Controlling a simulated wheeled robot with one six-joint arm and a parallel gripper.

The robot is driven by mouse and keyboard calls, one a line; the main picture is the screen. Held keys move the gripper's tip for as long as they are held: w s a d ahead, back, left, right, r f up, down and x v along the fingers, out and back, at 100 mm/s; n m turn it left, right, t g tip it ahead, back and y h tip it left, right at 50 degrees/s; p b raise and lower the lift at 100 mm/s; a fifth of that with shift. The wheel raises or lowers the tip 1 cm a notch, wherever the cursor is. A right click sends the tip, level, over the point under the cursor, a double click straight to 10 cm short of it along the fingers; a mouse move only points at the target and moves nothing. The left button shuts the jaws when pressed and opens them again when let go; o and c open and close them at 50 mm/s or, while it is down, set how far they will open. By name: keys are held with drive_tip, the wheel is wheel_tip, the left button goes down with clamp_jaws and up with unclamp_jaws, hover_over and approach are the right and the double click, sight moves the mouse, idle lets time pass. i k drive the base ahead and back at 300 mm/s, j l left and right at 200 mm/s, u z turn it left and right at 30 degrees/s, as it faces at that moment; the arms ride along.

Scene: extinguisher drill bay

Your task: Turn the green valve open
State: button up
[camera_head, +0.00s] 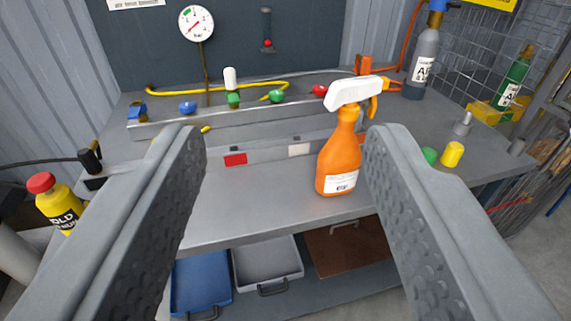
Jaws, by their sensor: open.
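A round green valve knob (277,96) sits on the grey manifold rail at the back of the bench, between a blue knob (187,107) and a red knob (320,90). A second, smaller green piece (233,100) sits just left of it, below a white upright cylinder (229,78). I cannot tell which way the green knob is turned. My gripper (285,145) is open, with its two fingers wide apart and nothing held. The knob appears beyond the fingertips, between them in the picture.
An orange spray bottle (339,160) with a white head stands on the bench beside the right finger. Grey and green bottles (423,62) stand back right. A yellow can (58,204) is at left. Trays (268,266) lie below. The bench front middle is clear.

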sight(275, 95)
drive_tip(key=i, duration=0.45)
drive_tip(key=i+l+u, duration=0.1)
drive_tip(key=i, duration=0.35)
